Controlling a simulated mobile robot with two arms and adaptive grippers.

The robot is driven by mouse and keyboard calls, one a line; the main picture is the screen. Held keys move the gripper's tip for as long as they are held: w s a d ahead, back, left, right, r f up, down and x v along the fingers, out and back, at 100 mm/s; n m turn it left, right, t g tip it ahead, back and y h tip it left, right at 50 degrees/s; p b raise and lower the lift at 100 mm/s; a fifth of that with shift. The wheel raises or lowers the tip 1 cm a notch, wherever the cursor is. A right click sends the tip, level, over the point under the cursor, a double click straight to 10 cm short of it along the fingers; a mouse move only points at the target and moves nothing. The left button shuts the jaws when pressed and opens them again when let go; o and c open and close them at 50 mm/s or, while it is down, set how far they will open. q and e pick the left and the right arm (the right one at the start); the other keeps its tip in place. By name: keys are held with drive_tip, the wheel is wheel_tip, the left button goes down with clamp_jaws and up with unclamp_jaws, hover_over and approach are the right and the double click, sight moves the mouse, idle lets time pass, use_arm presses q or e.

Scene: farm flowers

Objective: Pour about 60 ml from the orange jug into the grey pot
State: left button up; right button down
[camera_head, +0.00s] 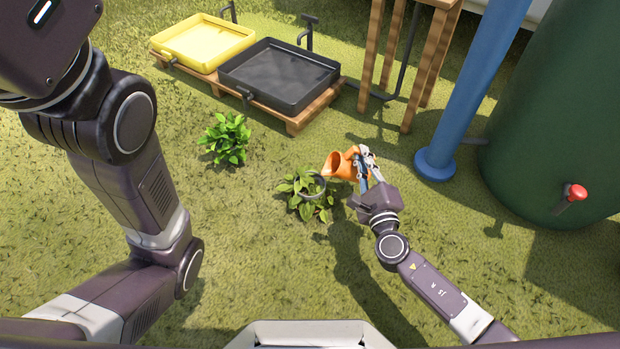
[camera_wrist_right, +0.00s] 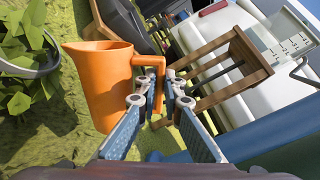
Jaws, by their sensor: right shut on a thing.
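The orange jug (camera_head: 341,166) is in my right gripper (camera_head: 364,164), which is shut on its handle. The jug is off the ground, its spout toward the left, over or beside the right edge of the grey pot (camera_head: 322,186). The jug (camera_wrist_right: 103,85) looks tilted in the head view; no liquid shows. The pot, with a leafy green plant, sits on the grass; part of its rim (camera_wrist_right: 47,65) shows in the right wrist view. The right gripper (camera_wrist_right: 160,78) shows there too, on the handle. My left arm is at the left; its gripper is out of frame.
Another leafy plant (camera_head: 227,138) grows left of the pot. A yellow tray (camera_head: 207,45) and a black tray (camera_head: 278,75) stand on a wooden pallet behind. A blue post (camera_head: 470,90) and a green tank (camera_head: 560,110) with a red tap (camera_head: 576,192) stand at the right.

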sight(352, 166)
drive_tip(key=shift+a+r+n+p, duration=0.5)
drive_tip(key=shift+r+n+p, duration=0.2)
drive_tip(key=shift+p, duration=0.1)
drive_tip(key=shift+a+r, duration=0.1)
drive_tip(key=shift+s+a+r+n+p, duration=0.1)
drive_tip(key=shift+a+n+p, duration=0.05)
drive_tip(key=shift+n+p, duration=0.15)
drive_tip(key=shift+s+a+r+n+p, duration=0.1)
drive_tip(key=shift+a+r+n+p, duration=0.4)
drive_tip(key=shift+n+p, duration=0.2)
idle(1.1)
drive_tip(key=shift+s+a+r+n+p, duration=0.1)
drive_tip(key=shift+a+r+n+p, duration=0.1)
drive_tip(key=shift+a+p, duration=0.25)
drive_tip(key=shift+a+r+n+p, duration=0.1)
drive_tip(key=shift+a+n+p, duration=0.1)
drive_tip(key=shift+a+p, duration=0.2)
drive_tip(key=shift+a, duration=0.1)
